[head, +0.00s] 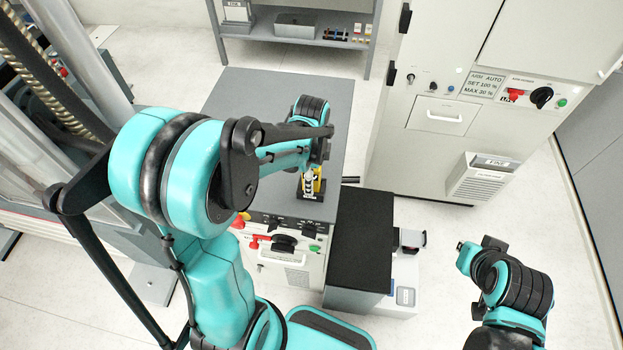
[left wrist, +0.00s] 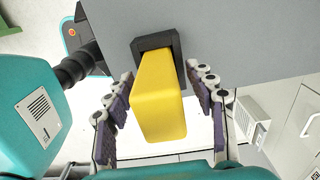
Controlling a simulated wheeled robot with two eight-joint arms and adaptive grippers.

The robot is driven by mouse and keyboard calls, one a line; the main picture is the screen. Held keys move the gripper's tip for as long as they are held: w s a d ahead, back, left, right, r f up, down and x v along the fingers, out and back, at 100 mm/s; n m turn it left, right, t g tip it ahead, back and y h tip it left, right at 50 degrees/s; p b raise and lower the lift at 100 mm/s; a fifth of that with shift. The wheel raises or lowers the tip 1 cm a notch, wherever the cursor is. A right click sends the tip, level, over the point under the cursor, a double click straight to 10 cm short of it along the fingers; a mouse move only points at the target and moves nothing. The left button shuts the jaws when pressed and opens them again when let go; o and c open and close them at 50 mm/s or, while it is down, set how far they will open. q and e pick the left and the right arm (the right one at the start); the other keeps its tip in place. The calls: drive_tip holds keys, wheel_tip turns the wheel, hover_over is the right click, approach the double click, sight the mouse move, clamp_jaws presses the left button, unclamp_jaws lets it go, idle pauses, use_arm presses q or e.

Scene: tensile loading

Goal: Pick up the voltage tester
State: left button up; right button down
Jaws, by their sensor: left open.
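The voltage tester, a yellow block-shaped body (left wrist: 158,100), fills the middle of the left wrist view. Its far end sits in or against a black holder (left wrist: 157,44) on the grey top. In the head view, a small yellow part (head: 319,186) shows beside the cabinet top's front edge, partly hidden by my left wrist. My left gripper (left wrist: 160,82) is open, with one dark-padded finger on each side of the yellow body. Gaps show between the fingers and the body. My right arm shows at the lower right of the head view, but its fingers cannot be made out.
The grey cabinet top (head: 250,90) is otherwise mostly clear. A black-topped box (head: 362,230) stands to its right. A tall control cabinet (head: 450,130) stands at the back right, and a shelf (head: 295,40) behind. Open floor lies at the right.

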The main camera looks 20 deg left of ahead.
use_arm(q)
clamp_jaws()
